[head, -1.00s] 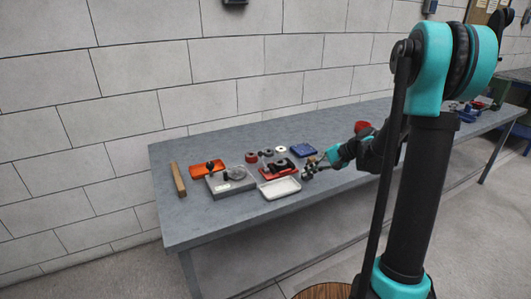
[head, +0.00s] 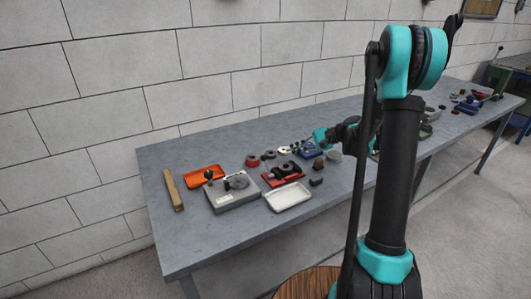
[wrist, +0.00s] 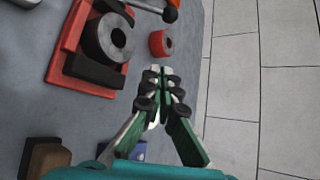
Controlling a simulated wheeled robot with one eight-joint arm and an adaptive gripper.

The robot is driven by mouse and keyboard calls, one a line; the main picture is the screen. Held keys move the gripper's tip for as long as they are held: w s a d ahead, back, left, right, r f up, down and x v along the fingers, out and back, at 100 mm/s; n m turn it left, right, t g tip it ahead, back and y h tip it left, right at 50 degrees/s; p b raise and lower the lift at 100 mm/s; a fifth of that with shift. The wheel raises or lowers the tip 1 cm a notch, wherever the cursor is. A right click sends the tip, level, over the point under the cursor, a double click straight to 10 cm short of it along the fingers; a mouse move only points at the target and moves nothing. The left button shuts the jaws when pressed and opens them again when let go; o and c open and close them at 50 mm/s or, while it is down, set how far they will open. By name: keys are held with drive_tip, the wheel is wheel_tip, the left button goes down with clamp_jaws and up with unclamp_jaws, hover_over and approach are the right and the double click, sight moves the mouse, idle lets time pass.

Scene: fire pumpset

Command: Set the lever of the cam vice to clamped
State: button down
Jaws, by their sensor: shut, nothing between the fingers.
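What looks like the cam vice is a grey block (head: 232,199) with a dark round disc on top and a lever with a black ball knob (head: 208,174), at the left of the bench. The knob on its rod (wrist: 170,14) shows at the top of the wrist view. The lever's exact angle is hard to read. My gripper (head: 297,148) is at the back of the bench, right of the block and well apart from it. In the wrist view my gripper (wrist: 158,76) has its fingertips together, with nothing between them.
A red fixture (head: 274,183) with a dark ring lies between block and gripper. A red ring (wrist: 160,43) lies just beyond my fingertips in the wrist view. An orange tray (head: 203,170), white tray (head: 288,197) and wooden bar (head: 172,188) are nearby. The front edge is clear.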

sight(267, 166)
drive_tip(key=shift+w+a, duration=0.1)
drive_tip(key=shift+w, duration=0.05)
drive_tip(key=x, duration=0.9)
drive_tip(key=shift+a+f, duration=0.15)
drive_tip(key=shift+a, duration=0.35)
drive_tip(key=shift+s+r, duration=0.5)
drive_tip(key=shift+s, duration=0.35)
drive_tip(key=shift+s+r, duration=0.5)
drive_tip(key=shift+s, duration=0.35)
drive_tip(key=shift+d, duration=0.1)
drive_tip(key=shift+r, duration=0.1)
